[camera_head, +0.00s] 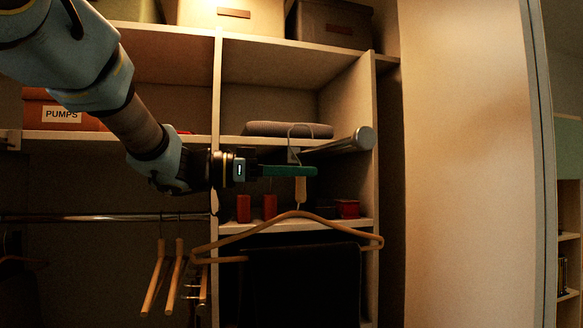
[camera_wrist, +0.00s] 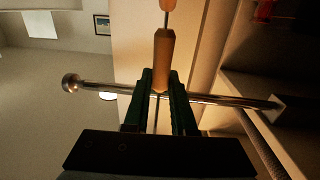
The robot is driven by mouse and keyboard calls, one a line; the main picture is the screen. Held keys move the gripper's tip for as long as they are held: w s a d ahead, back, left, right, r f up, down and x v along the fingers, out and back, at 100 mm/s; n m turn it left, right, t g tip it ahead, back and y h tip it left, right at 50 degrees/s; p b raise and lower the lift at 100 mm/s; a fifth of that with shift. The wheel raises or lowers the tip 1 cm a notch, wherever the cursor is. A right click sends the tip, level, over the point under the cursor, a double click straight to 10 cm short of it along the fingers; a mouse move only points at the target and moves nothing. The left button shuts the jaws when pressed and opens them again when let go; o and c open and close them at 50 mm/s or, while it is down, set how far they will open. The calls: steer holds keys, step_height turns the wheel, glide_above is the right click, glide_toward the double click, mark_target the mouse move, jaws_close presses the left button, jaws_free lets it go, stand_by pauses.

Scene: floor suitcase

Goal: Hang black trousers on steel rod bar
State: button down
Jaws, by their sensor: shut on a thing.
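My gripper (camera_head: 312,171) is shut on the neck of a wooden hanger (camera_head: 322,216), its green fingers on either side of it. The wooden neck also shows between the fingertips in the wrist view (camera_wrist: 163,50). The black trousers (camera_head: 305,285) hang from this hanger, their lower part cut off by the picture. The hanger's metal hook rises above my gripper, beside a steel rod bar (camera_head: 345,143) with a round end cap. I cannot tell whether the hook is over the rod. In the wrist view the rod (camera_wrist: 230,100) crosses behind the fingers.
A second rail (camera_head: 90,217) at left carries several wooden hangers (camera_head: 157,275). Shelves around hold a folded grey cloth (camera_head: 288,130), red containers (camera_head: 243,208), boxes (camera_head: 332,22) and a PUMPS box (camera_head: 60,115). A pale panel (camera_head: 465,160) stands at right.

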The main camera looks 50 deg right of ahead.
steer(key=shift+p+x, duration=0.45)
steer(key=shift+x, duration=1.1)
steer(key=shift+s+d+f+b, duration=0.1)
steer(key=shift+d+f+b, duration=0.25)
steer(key=shift+f, duration=0.25)
steer(key=shift+s+d+f+b, duration=0.1)
steer(key=shift+d+f+b, duration=0.15)
steer(key=shift+f, duration=0.3)
steer(key=shift+f, duration=0.3)
steer(key=c, duration=0.7)
jaws_free()
steer(key=shift+o, duration=0.2)
steer(key=shift+f, duration=0.15)
steer(key=b+v, duration=0.4)
steer(key=v, duration=0.6)
steer(key=shift+s+f, duration=0.1)
steer(key=shift+w+a, duration=0.3)
steer(key=shift+a, duration=0.1)
